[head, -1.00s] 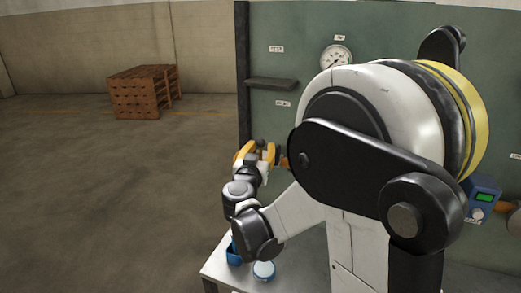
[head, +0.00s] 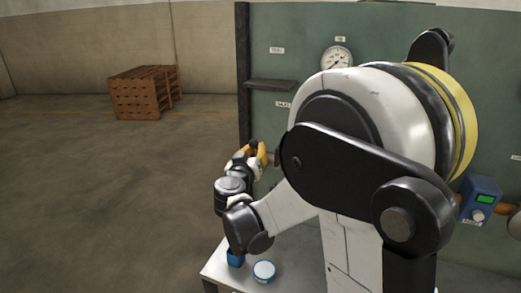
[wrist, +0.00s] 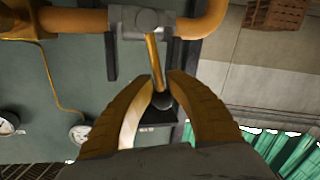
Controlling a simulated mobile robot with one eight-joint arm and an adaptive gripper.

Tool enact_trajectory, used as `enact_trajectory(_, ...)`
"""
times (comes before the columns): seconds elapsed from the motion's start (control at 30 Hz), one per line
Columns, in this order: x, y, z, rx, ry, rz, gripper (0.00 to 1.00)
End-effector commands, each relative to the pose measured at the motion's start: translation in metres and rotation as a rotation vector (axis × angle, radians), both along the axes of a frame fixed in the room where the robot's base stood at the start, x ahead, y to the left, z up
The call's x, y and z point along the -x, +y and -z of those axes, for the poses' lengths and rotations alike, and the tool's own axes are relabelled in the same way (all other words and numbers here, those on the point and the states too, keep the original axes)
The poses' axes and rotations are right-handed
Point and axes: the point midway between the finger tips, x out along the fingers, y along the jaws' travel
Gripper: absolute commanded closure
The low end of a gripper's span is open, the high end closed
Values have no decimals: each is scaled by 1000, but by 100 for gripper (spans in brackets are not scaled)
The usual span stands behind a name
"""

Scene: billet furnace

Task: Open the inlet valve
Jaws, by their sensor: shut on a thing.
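In the wrist view, a valve with a grey body (wrist: 147,21) sits on an orange-yellow pipe (wrist: 75,21). Its yellow lever (wrist: 153,55) runs from the body toward my gripper and ends in a dark ball knob (wrist: 162,101). My gripper (wrist: 161,80) has its two yellow-brown fingers either side of the lever's end, shut on it. In the head view, my gripper (head: 258,150) is at the left part of the green panel; my arm hides the valve and lever there. I cannot read a label naming this valve.
The green panel (head: 290,60) carries a gauge (head: 336,58) and a dark shelf (head: 285,85). A blue box with a green display (head: 482,198) is at right. A bench (head: 215,268) below holds a blue-rimmed round container (head: 264,271). Wooden pallets (head: 145,92) stand far left; the floor between is clear.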

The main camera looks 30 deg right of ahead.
Motion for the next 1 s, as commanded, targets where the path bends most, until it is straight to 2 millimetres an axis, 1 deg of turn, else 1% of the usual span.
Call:
enact_trajectory(0.03,-4,4,-1,27,31,-5,100)
enact_trajectory(0.17,-8,7,1,72,88,-5,100)
enact_trajectory(0.47,-9,8,1,81,96,-7,100)
enact_trajectory(0.5,-9,8,1,81,96,-7,74)
enact_trajectory(0.53,-9,8,1,79,96,-7,66)
enact_trajectory(0.83,-8,7,2,77,96,-4,66)
enact_trajectory(0.93,-3,12,1,77,94,-5,66)
enact_trajectory(1.0,4,18,1,76,95,-6,66)
